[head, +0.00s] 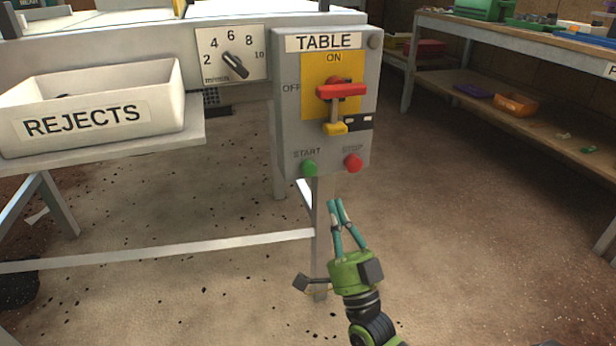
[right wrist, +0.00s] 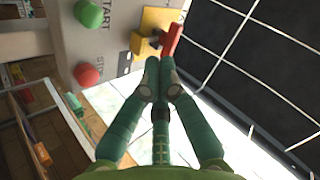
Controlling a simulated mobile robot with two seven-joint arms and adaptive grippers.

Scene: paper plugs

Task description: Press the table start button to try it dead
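The grey TABLE switch box (head: 289,115) is fixed to the table's front. Its green START button (head: 309,168) sits at the lower left, and a red button (head: 353,162) sits at the lower right. The red switch handle (head: 341,90) lies crosswise on a yellow plate, with a yellow padlock-like piece (head: 335,128) and a dark tag below it. My right gripper (head: 335,202) is below the box, apart from both buttons, with its teal fingertips together and nothing visible between them. The right wrist view also shows the green button (right wrist: 88,13) and red button (right wrist: 87,75). My left gripper is out of view.
A white REJECTS bin (head: 160,112) sits on a ledge at the left. A dial (head: 212,45) is left of the box. A table leg (head: 320,215) stands beneath the box. A shelf (head: 520,40) with trays stands at the right, with open floor between.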

